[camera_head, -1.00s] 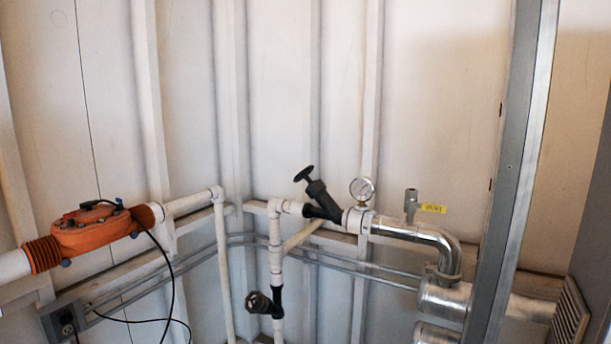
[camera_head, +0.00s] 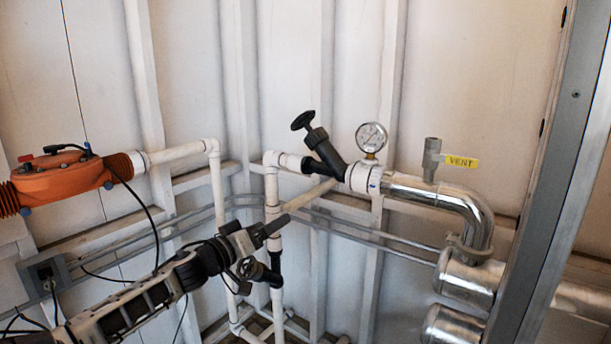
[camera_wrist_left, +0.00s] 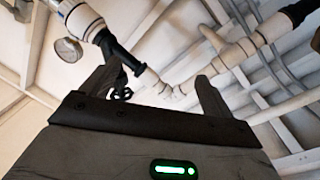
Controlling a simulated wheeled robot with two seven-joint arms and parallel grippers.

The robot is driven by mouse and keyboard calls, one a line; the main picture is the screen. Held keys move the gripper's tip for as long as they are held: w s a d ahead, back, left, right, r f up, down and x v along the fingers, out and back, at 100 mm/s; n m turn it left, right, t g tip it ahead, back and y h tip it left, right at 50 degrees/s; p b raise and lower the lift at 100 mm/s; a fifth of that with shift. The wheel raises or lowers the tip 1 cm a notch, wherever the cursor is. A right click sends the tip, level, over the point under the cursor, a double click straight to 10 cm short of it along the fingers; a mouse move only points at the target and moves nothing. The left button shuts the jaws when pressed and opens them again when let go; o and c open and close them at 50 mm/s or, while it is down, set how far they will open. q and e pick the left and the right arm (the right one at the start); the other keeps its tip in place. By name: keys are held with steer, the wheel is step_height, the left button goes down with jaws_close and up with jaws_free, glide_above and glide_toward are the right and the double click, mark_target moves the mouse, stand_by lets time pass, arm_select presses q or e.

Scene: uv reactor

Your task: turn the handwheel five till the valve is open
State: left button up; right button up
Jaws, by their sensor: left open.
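Two black handwheels show, and I see no number on either, so I cannot tell which is five. The upper handwheel (camera_head: 303,120) sits on a tilted black valve body (camera_head: 326,155) left of the gauge. The lower handwheel (camera_head: 248,268) is on the vertical white pipe. My left gripper (camera_head: 274,228) is open and empty, below the upper valve and just above the lower handwheel in the picture, apart from the upper one. In the left wrist view the gripper (camera_wrist_left: 156,92) has its fingers spread, with the upper handwheel (camera_wrist_left: 122,93) beyond the left finger. My right gripper is not in view.
A pressure gauge (camera_head: 371,138) and a vent valve with a yellow VENT tag (camera_head: 461,162) stand right of the upper valve. Shiny metal pipe (camera_head: 440,198) and a grey post (camera_head: 560,180) are at the right. An orange unit (camera_head: 62,178) with black cables is at the left.

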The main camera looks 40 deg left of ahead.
mark_target(300, 124)
arm_select(q)
steer(key=w+a+r+n+t+h+b, duration=0.1)
steer(key=a+r+t+h+b, duration=0.2)
steer(key=r, duration=1.3)
steer(key=shift+g, duration=0.3)
steer(key=p+x, duration=0.1)
steer(key=x, duration=0.4)
steer(key=a+p+x, duration=0.1)
steer(key=p+x, duration=0.1)
steer(key=x, duration=0.3)
steer(key=p+x, duration=0.1)
steer(key=x, duration=0.4)
steer(key=shift+w+a+r+p, duration=0.2)
steer(key=shift+w+p, duration=0.1)
steer(key=shift+w, duration=0.1)
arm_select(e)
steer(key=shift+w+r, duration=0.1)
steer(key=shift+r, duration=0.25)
arm_select(q)
steer(key=c, duration=0.9)
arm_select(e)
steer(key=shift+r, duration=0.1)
